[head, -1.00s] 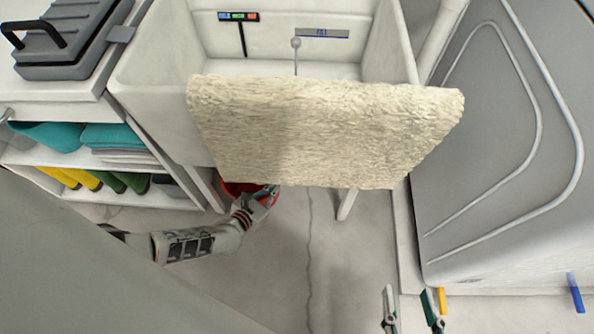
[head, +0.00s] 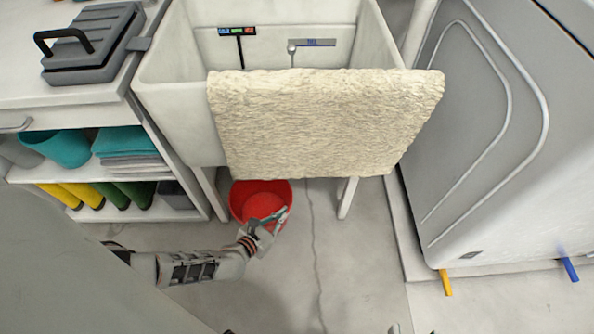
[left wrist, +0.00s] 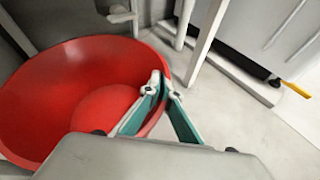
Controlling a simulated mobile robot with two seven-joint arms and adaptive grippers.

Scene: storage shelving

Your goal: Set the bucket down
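The red bucket (head: 240,204) is upright below the front left of the sink, near its left leg. In the left wrist view the bucket (left wrist: 45,85) fills the left side and looks empty. My left gripper (head: 278,216) is at its right front rim. In the left wrist view the teal fingers of the left gripper (left wrist: 165,90) lie on either side of the rim, tips close together on it. Whether the bucket's bottom touches the floor is hidden. Only the fingertips of my right gripper (head: 414,330) show at the bottom edge, apart and empty.
A sink (head: 180,110) with a cream towel (head: 320,120) over its front stands above the bucket. Its right leg (head: 347,198) and a shelf unit (head: 190,215) flank the space. A grey machine (head: 490,130) is at right. The floor (head: 340,270) in front is clear.

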